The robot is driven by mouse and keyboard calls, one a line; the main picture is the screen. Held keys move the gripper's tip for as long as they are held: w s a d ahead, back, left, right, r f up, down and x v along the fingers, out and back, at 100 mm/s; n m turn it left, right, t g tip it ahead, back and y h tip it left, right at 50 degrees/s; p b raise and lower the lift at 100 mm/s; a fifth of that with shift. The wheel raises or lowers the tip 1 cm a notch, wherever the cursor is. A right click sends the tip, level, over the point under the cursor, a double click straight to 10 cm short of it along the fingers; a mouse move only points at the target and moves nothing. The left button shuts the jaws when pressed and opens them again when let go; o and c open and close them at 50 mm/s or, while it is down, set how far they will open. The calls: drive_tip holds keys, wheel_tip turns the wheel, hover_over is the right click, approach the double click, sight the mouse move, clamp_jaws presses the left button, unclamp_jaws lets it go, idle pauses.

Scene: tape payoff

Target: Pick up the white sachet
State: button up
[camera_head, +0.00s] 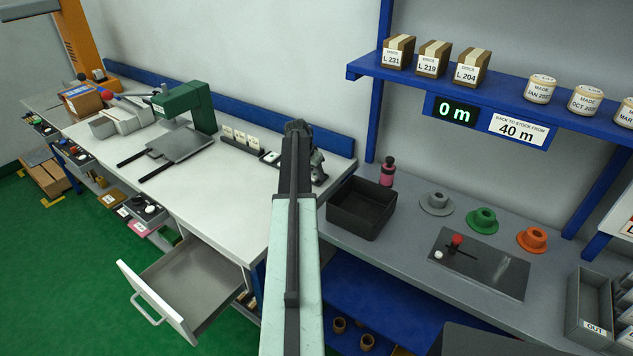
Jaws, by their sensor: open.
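My arm reaches up the middle of the view over the right end of the white worktop. My gripper (318,168) shows only in part at the arm's far end, beside the dark link, low over the worktop. It is open, and its fingertips are mostly hidden. I cannot make out the white sachet with certainty. A small white item (272,157) lies just left of the arm, by a row of small white cards in dark holders, but it is too small to identify. My arm hides part of the worktop.
The white worktop (215,180) holds a green press (187,103). An open, seemingly empty drawer (190,275) juts out below. Right of my arm stand a black bin (361,208), a pink bottle (387,172) and several coloured spools. A blue shelf (460,90) hangs above.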

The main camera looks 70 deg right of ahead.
sight(314, 176)
drive_tip(key=shift+r, duration=0.1)
clamp_jaws()
drive_tip(key=shift+r+p, duration=0.45)
drive_tip(key=shift+p, duration=0.05)
wheel_tip(314, 176, up, 3)
drive_tip(key=p, duration=0.3)
drive_tip(key=w+a, duration=0.2)
drive_tip(key=a, duration=0.2)
drive_tip(key=w+a, duration=0.3)
drive_tip(key=a, duration=0.2)
drive_tip(key=w+a+r+p, duration=0.1)
drive_tip(key=w+a, duration=0.2)
drive_tip(key=a, duration=0.1)
drive_tip(key=shift+w+a, duration=0.2)
drive_tip(key=shift+a, duration=0.1)
